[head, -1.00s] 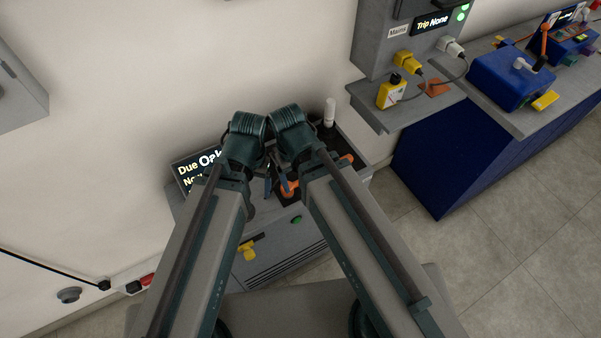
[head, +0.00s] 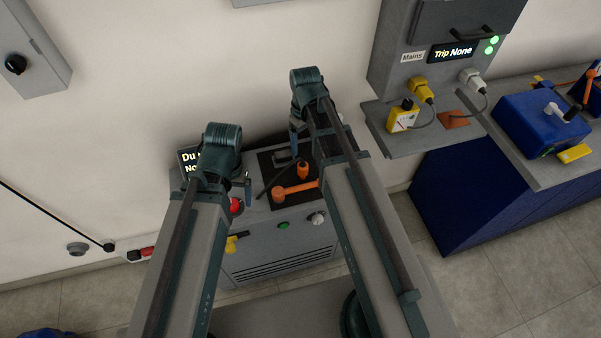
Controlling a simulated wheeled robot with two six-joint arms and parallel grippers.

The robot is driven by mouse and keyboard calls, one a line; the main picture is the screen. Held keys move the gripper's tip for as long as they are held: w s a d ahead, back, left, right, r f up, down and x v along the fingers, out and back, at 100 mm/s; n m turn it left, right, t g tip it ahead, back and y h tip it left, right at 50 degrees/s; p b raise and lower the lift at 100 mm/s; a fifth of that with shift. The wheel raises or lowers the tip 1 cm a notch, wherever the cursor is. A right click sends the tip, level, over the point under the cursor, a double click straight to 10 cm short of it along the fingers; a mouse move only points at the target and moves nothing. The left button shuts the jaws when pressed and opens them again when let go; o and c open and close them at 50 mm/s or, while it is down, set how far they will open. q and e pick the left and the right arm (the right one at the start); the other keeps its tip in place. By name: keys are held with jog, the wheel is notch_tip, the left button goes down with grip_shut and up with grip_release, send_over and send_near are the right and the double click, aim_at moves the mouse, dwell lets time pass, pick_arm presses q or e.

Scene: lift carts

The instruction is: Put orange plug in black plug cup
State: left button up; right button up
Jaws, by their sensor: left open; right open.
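A small orange piece (head: 302,171), which looks like the orange plug, stands on the black mat (head: 266,163) on top of the grey cart. A dark cable curves over the mat near it. My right gripper (head: 295,142) is open and empty above the mat's back edge, behind the orange piece and apart from it. My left gripper (head: 248,187) is open at the mat's left side, left of the orange piece. I cannot clearly pick out the black plug cup; part of the mat is hidden by my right arm.
An orange hammer-like tool (head: 295,188) lies in front of the orange piece. The grey cart (head: 283,243) has a green button, a red knob and a yellow handle. A grey mains unit (head: 396,88) with a shelf stands at right. A display is partly behind my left arm.

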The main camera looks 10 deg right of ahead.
aim_at(303, 167)
notch_tip(303, 167, down, 9)
jog(key=b, duration=0.8)
jog(key=shift+r, duration=0.15)
jog(key=shift+b, duration=0.3)
jog(key=f+b, duration=0.5)
jog(key=shift+w+f, duration=0.15)
jog(key=shift+w, duration=0.15)
jog(key=shift+c, duration=0.3)
grip_shut()
